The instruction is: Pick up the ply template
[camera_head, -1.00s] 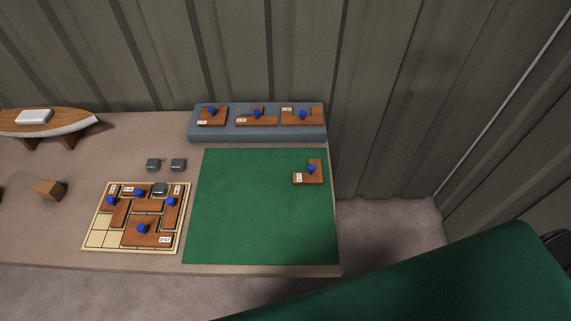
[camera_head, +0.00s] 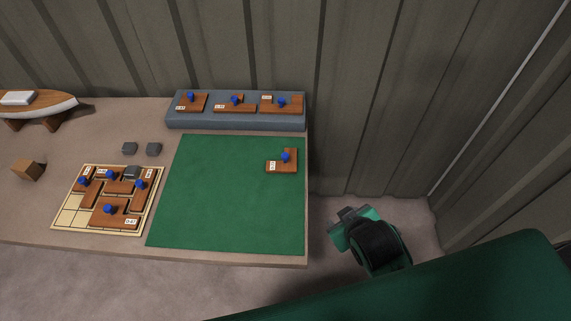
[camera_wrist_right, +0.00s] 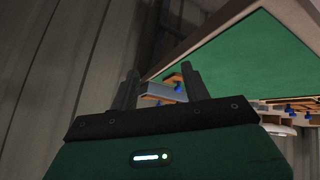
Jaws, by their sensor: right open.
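Several flat brown wooden pieces have blue knobs and white labels; I cannot tell from the labels which is the ply template. One stepped piece (camera_head: 279,167) lies alone on the green mat (camera_head: 215,195), near its upper right corner. Three more, including one at the left (camera_head: 193,107), sit on the grey raised block (camera_head: 235,122) behind the mat. My right gripper (camera_wrist_right: 162,86) is open and empty, apart from all the pieces. In the head view my right arm's end shows beyond the table's right edge. A wooden piece shows small between the fingers in the wrist view. My left gripper is out of view.
A gridded tray (camera_head: 71,217) of wooden pieces lies left of the mat. A wooden cube (camera_head: 27,170) and a model boat (camera_head: 40,103) are further left. A ribbed wall (camera_head: 345,90) rises behind.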

